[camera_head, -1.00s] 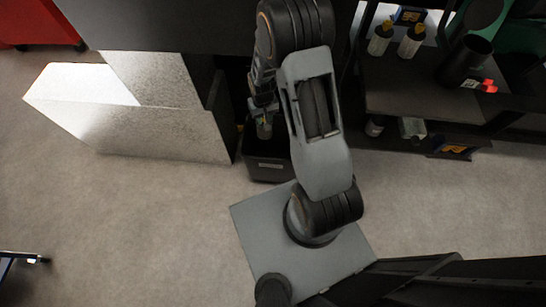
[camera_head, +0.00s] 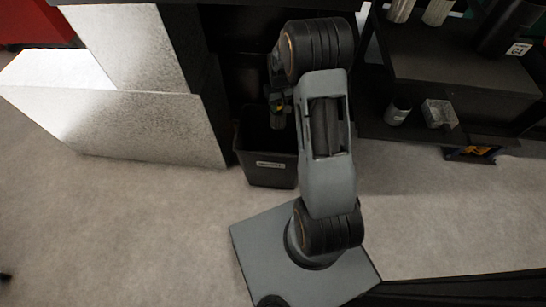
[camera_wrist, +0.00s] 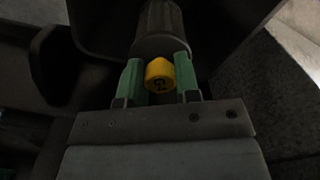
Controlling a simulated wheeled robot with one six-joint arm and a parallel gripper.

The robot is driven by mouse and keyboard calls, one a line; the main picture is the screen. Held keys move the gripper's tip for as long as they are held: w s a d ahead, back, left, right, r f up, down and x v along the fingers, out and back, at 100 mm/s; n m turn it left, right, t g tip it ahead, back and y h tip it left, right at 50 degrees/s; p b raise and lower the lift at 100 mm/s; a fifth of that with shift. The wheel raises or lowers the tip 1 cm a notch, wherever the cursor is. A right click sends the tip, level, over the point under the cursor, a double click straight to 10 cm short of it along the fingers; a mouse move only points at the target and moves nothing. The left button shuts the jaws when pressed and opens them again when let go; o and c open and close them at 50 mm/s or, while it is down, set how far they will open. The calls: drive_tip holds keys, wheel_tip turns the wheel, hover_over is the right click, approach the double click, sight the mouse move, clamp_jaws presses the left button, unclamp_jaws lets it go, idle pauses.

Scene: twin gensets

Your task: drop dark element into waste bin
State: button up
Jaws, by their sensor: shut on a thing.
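My gripper (camera_wrist: 160,72) is shut in the wrist view, its two green fingers on either side of a yellow hexagonal end with a dark marking. The yellow end belongs to the dark element (camera_wrist: 158,25), a ribbed dark cylinder reaching beyond the fingertips. In the head view my gripper (camera_head: 277,106) is small and dark, above the opening of the black waste bin (camera_head: 270,169). The bin has a white label on its front. The element is hard to make out against the dark bin in the head view. Its height above the rim cannot be told.
A pale speckled panel (camera_head: 140,125) stands left of the bin. A dark shelf unit (camera_head: 450,75) stands to the right, with a jar (camera_head: 397,112) and a clear container (camera_head: 440,113) on its lower level. The grey floor (camera_head: 120,230) in front is clear.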

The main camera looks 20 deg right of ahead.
drive_tip(key=shift+f+b, duration=2.1)
drive_tip(key=shift+f, duration=0.75)
drive_tip(key=o, duration=1)
wheel_tip(320, 180, up, 14)
drive_tip(key=p, duration=0.5)
drive_tip(key=shift+f, duration=0.1)
